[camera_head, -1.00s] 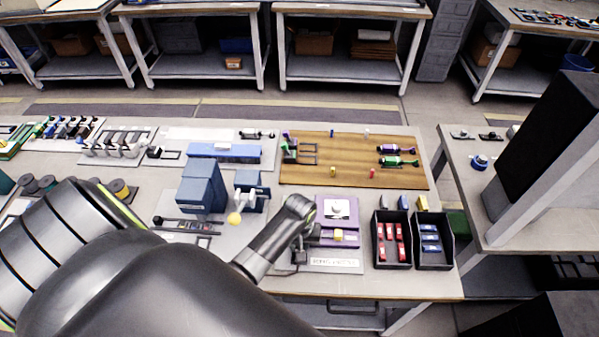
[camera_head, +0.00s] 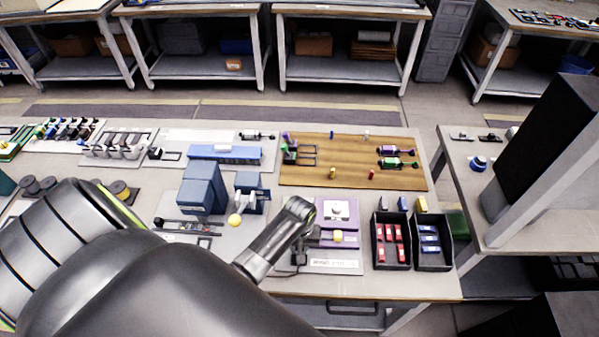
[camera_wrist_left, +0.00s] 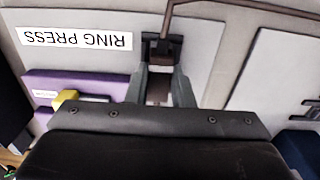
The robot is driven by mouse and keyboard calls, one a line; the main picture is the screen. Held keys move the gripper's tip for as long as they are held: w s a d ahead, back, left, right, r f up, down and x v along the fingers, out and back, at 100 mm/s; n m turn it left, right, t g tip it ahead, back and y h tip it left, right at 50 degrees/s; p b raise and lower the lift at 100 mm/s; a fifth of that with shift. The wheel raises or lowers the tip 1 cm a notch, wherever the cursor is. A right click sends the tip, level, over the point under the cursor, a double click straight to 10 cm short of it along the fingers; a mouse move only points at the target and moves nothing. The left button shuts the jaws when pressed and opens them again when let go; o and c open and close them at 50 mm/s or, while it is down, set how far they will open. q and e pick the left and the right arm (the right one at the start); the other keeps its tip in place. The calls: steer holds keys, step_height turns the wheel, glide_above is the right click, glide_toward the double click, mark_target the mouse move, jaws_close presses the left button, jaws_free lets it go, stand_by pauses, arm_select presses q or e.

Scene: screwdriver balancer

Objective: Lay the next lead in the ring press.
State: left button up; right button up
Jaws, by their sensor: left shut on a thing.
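My left gripper (camera_wrist_left: 160,72) is shut with a narrow gap, low beside the press, at a small dark fixture. A thin dark brown lead (camera_wrist_left: 167,22) runs from between the fingertips up and right. The held part is mostly hidden by the fingers. My right gripper is out of view.
Black bins of red parts (camera_head: 378,255) and blue parts (camera_head: 447,255) stand right of the press. Blue machines (camera_head: 203,187) stand to its left. A wooden board (camera_head: 350,150) with small coloured parts lies behind. The bench's front edge is close.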

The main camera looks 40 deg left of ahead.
arm_select(q)
steer(key=shift+f, duration=0.6)
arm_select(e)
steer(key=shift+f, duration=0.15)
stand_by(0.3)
arm_select(q)
steer(key=o, duration=1)
